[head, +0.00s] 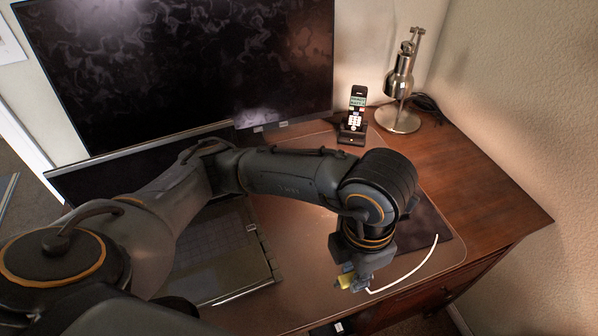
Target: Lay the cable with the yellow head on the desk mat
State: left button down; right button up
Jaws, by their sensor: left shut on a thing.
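My left gripper (354,280) hangs fingers down over the front right part of the desk. It is shut on the yellow head (345,281) of a cable; the fingers hide part of the head. The white cable (408,273) curves from the gripper to the right and up, its far end near the right edge of a dark pad. The large brown desk mat (300,218) covers much of the desk top. I cannot tell whether the head touches it. My right gripper is not in view.
A dark pad (430,222) lies at the right, partly behind my left arm. A laptop (225,250) is at the left under the arm. A large monitor (190,70), a cordless phone (355,115) and a metal lamp (399,85) stand at the back. Bare wood (490,205) is free at right.

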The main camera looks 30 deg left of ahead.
pick_arm(q)
jog(key=shift+w+f, duration=0.15)
jog(key=shift+w, duration=0.15)
jog(key=w+a+f, duration=0.1)
jog(key=w+f, duration=0.1)
jog(key=w, duration=0.2)
jog(key=w+a+f+p, duration=0.1)
jog(key=w+a+f, duration=0.1)
jog(key=w+f, duration=0.1)
jog(key=w+a+f, duration=0.1)
jog(key=w+f, duration=0.2)
jog(key=w, duration=0.1)
jog(key=shift+w+a+f+p, duration=0.15)
jog(key=shift+w+f+p, duration=0.1)
jog(key=shift+w+p, duration=0.05)
jog(key=shift+w+a+f, duration=0.1)
jog(key=shift+w+f, duration=0.25)
jog(key=shift+f, duration=0.1)
notch_tip(320, 180, down, 3)
jog(key=shift+w+f, duration=0.1)
jog(key=shift+f, duration=0.05)
